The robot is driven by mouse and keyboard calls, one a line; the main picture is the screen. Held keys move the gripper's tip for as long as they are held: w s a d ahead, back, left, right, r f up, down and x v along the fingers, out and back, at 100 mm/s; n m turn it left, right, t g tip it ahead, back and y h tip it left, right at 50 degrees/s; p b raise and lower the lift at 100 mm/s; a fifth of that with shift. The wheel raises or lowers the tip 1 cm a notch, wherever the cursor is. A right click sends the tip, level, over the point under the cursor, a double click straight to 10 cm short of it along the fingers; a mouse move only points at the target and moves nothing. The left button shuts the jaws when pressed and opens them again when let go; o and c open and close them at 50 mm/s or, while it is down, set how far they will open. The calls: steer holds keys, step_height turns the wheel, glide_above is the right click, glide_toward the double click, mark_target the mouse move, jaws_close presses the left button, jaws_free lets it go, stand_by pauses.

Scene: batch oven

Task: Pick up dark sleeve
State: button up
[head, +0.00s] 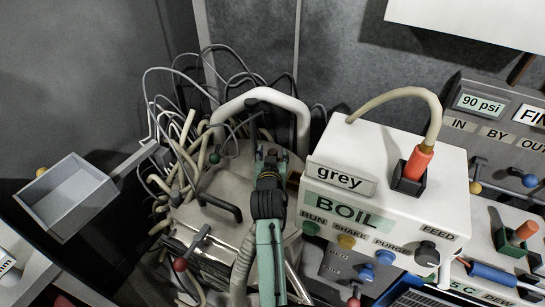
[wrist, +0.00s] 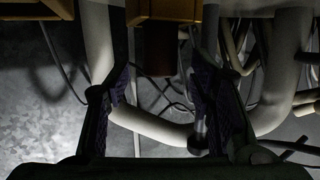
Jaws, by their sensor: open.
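A dark brown, nearly black sleeve (wrist: 157,52) shows in the wrist view, hanging below an ochre block (wrist: 163,10). In the head view a small dark reddish piece (head: 271,153) shows at my gripper's tip; I cannot tell for sure that it is the same sleeve. My gripper (head: 272,160) is open at the back of the metal lid. In the wrist view its fingers (wrist: 160,85) stand apart on either side of the sleeve's line, with a visible gap between them. I see no finger contact with the sleeve. The dim light hides its depth.
A thick white pipe (head: 262,94) loops behind my gripper, with tangled cables (head: 185,130) to the left. The white BOIL box (head: 400,205), with an orange sleeve (head: 418,163) in its holder, stands close on the right. A grey open tray (head: 70,195) is at the left.

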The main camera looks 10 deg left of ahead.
steer(key=shift+w+f, duration=0.1)
steer(key=shift+w, duration=0.2)
steer(key=shift+c, duration=0.3)
jaws_close()
